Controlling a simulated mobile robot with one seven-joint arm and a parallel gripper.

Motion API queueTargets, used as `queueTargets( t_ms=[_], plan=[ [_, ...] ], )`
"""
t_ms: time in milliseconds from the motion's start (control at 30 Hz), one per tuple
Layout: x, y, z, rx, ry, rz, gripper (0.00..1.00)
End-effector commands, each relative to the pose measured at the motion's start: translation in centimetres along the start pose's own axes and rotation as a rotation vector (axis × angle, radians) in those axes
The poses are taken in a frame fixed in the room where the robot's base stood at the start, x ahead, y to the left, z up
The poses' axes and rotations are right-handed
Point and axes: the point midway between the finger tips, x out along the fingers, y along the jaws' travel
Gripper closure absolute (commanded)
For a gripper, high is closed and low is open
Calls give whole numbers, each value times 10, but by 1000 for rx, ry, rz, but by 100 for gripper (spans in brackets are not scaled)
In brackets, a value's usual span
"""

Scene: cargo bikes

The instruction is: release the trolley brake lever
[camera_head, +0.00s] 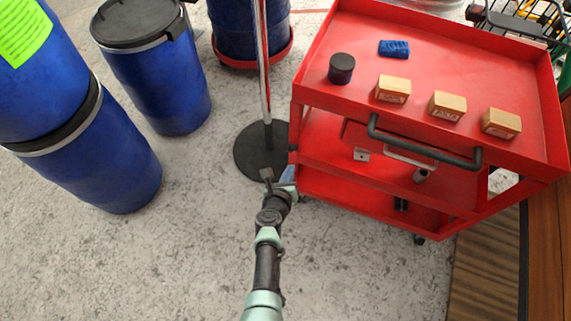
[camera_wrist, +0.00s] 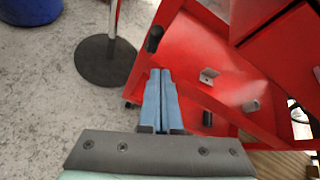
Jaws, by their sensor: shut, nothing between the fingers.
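The red trolley (camera_head: 450,75) stands at the right in the head view, and its red side fills the upper right of the wrist view (camera_wrist: 205,50). A short black grip (camera_wrist: 154,38) sticks out at the trolley's left edge in the wrist view; I cannot tell for sure that it is the brake lever. My gripper (camera_wrist: 160,72) is shut and empty, its two blue fingers side by side. It is just below that grip in the wrist picture, apart from it. In the head view my gripper (camera_head: 288,173) is by the trolley's lower left corner.
The trolley top holds a dark jar (camera_head: 341,68), a blue cloth (camera_head: 394,48) and small boxes (camera_head: 393,89). A black push handle (camera_head: 425,148) juts from its front. A post on a round black base (camera_head: 250,152) stands close left. Blue drums (camera_head: 160,85) stand further left. Floor in front is clear.

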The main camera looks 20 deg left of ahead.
Motion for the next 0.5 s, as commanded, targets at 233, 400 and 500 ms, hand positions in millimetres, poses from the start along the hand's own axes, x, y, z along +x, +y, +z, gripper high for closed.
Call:
queueTargets(
  t_ms=[233, 400, 500],
  plan=[
    [-40, -10, 22, -1, 1, 1, 100],
    [-61, -14, 29, -1, 3, 1, 100],
    [-70, -16, 32, -1, 3, 1, 100]
  ],
)
